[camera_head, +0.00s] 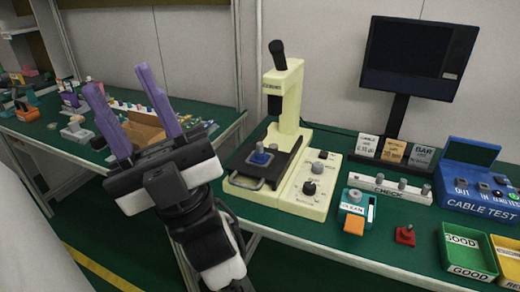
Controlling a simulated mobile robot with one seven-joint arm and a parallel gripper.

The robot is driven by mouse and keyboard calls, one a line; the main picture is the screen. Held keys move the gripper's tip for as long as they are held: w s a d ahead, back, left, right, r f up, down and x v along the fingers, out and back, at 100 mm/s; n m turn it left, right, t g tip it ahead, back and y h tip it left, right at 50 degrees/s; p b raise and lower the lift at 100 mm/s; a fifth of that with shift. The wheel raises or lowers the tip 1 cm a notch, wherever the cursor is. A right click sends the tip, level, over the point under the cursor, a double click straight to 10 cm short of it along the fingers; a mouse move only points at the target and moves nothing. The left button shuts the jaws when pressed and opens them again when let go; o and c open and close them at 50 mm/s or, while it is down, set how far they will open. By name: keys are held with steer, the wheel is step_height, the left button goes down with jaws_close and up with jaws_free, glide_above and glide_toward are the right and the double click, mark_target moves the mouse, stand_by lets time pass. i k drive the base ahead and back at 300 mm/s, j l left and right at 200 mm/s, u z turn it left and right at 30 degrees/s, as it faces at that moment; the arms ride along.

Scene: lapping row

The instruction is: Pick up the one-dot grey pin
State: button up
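My gripper (118,80) has two purple fingers spread well apart with nothing between them. It is raised in front of the left table, away from the right bench. Small grey pins stand on the white CHECK strip (388,189) on the right bench. Another grey knob or pin (355,195) sits on the teal CLEAN box (352,210). A grey piece (260,147) stands on a blue base under the cream press. Dots are too small to read, so I cannot tell which pin has one dot.
The cream press (292,95) stands tall at the back of the right bench (335,240). A monitor (418,58), blue CABLE TEST box (482,190), red piece (405,235) and green GOOD bin (466,250) are to the right. The left table (75,150) is cluttered.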

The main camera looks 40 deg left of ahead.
mark_target(259, 145)
steer(key=j+z, duration=0.15)
steer(key=j, duration=0.5)
steer(key=j+z, duration=0.15)
steer(key=j, duration=0.45)
steer(key=k+j+z, duration=0.15)
steer(key=j, duration=0.45)
